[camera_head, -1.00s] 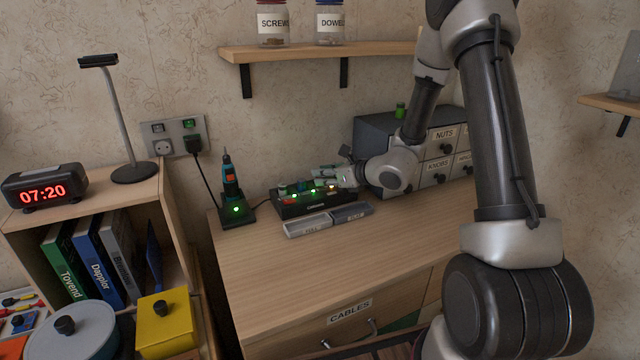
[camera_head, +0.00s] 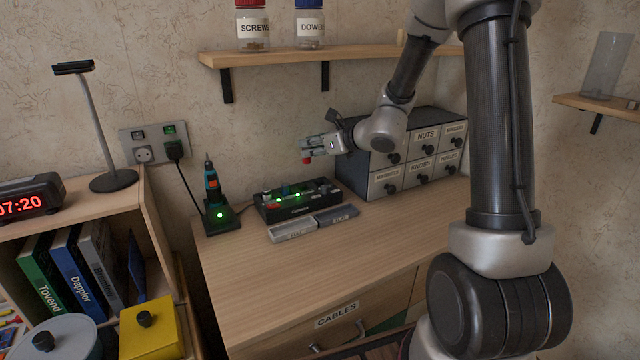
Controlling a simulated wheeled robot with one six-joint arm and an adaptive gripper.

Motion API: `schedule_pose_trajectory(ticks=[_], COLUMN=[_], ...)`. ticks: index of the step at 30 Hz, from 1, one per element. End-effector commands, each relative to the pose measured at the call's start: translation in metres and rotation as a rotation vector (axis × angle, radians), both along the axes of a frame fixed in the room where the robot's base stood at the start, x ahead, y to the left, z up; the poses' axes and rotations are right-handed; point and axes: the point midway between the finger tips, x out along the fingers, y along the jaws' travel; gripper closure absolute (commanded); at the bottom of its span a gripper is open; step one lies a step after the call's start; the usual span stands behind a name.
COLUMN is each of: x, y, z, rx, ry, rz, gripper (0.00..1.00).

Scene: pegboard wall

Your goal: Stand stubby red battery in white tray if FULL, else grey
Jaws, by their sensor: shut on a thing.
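My gripper (camera_head: 308,147) is shut on a red battery (camera_head: 306,160). It holds the battery in the air above the black charger (camera_head: 300,212), with the red end showing below the fingers. The charger lies on the wooden cabinet top, with small green lights and other batteries in it. The white tray (camera_head: 292,235) lies in front of the charger; its label seems to read FULL. The grey tray (camera_head: 338,217) adjoins it on the right; its label is too small to read surely. I see no battery in either tray.
A drawer unit (camera_head: 412,165) stands right of the charger, close to my arm. A screwdriver in its stand (camera_head: 215,205) is at the left. A shelf with jars (camera_head: 309,28) hangs above. The cabinet top (camera_head: 310,275) in front of the trays is clear.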

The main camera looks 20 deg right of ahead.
Motion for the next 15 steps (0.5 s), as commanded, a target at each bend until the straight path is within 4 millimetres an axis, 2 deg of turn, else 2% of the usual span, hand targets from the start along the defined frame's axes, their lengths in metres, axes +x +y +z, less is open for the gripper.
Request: schedule_pose_trajectory(ticks=[4,6,10,15], x=[-0.008,-0.023,-0.059,-0.101], y=[-0.031,-0.041,-0.044,-0.029], z=[-0.002,-0.007,-0.014,-0.017], rx=[-0.013,-0.025,-0.035,-0.029], ry=[0.007,0.012,0.012,0.010], rz=[-0.030,0.002,0.121,0.293], gripper=[1.00,1.00,1.00,1.00])
